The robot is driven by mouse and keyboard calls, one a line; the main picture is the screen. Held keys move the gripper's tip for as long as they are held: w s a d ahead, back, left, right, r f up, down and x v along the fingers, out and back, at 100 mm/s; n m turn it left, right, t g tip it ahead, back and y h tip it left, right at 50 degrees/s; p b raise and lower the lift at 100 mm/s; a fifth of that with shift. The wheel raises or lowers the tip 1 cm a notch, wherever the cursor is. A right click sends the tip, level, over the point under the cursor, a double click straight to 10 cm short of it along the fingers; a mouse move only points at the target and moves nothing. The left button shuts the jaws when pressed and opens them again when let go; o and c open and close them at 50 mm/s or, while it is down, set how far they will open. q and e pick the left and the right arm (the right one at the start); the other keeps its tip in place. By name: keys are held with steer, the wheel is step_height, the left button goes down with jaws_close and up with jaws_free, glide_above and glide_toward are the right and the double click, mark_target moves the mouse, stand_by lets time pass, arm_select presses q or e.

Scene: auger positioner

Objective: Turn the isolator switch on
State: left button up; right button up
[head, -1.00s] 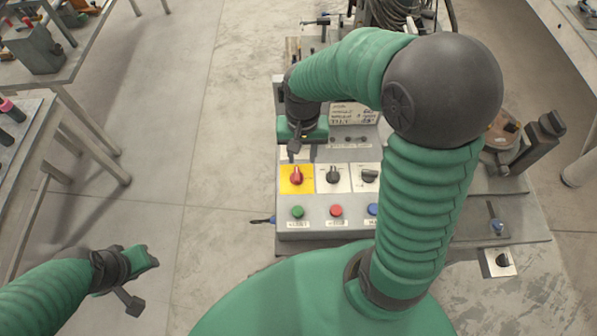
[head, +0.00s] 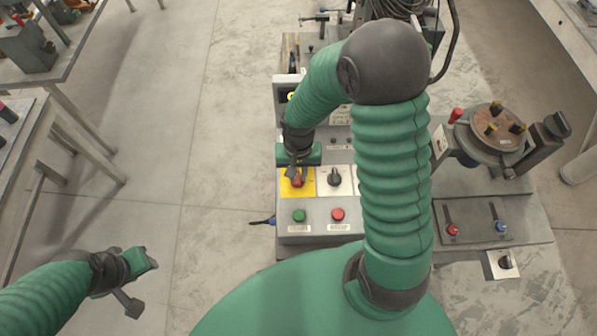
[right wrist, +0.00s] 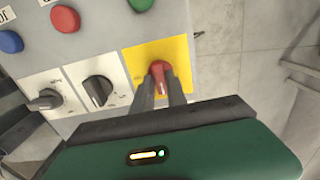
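The isolator switch is a red rotary knob (head: 297,182) on a yellow plate (head: 309,190) at the left of the grey control panel. In the right wrist view the red knob (right wrist: 159,76) shows just past my fingertips. My right gripper (head: 297,168) is over the knob. In the right wrist view its two fingers (right wrist: 160,92) stand apart, one on each side of the knob's near end; I cannot tell whether they touch it. My left gripper (head: 143,283) is open and empty over the floor at the lower left.
A black rotary switch (head: 335,178) on a white plate sits right beside the yellow plate. Below are a green button (head: 299,215) and a red button (head: 338,214). A round fixture (head: 497,137) stands to the right. A metal table (head: 30,130) is at the left, with clear floor between.

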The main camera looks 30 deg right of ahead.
steer(key=shift+s, duration=0.1)
jaws_close()
steer(key=shift+a, duration=0.2)
steer(key=shift+d, duration=0.1)
